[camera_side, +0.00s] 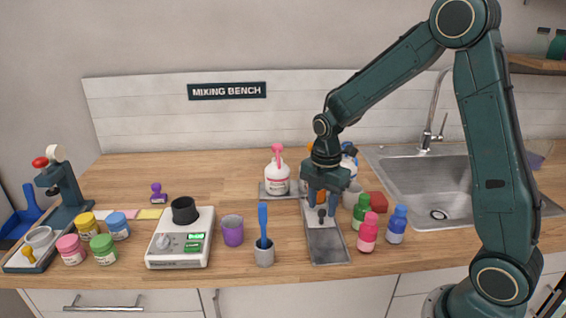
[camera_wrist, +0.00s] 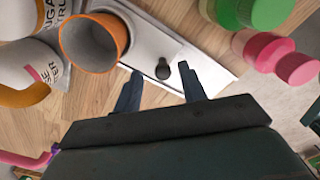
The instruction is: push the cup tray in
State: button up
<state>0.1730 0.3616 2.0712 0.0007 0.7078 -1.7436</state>
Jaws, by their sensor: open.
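A long grey tray (camera_side: 328,246) lies front to back on the wooden counter. A pale panel with a dark round knob (camera_side: 322,214) covers its back part, and the front part is bare. I cannot tell which piece is the cup tray. In the wrist view the pale panel (camera_wrist: 215,52) runs beneath my gripper (camera_wrist: 160,72). Its black knob (camera_wrist: 163,70) appears between my two open fingertips. My gripper (camera_side: 321,209) points down over the panel and is empty; contact with the knob is unclear. An orange cup (camera_wrist: 92,43) stands by the panel's far end.
Pink (camera_side: 368,232), green (camera_side: 361,210) and blue (camera_side: 397,225) bottles stand close on the right. A grey pot with a blue-handled tool (camera_side: 264,253) stands on the left. The sink (camera_side: 430,185) lies beyond, right.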

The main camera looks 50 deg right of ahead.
notch_tip(320, 180, up, 13)
dwell(0.6)
jog(key=s+a+r+m+t, duration=0.2)
jog(key=s+a+m, duration=0.1)
jog(key=s+m, duration=0.6)
jog(key=s+a+r+m+t, duration=0.2)
jog(key=s+a+m+t, duration=0.1)
jog(key=s+m, duration=0.6)
jog(key=shift+s+a+t, duration=0.3)
jog(key=shift+s, duration=0.6)
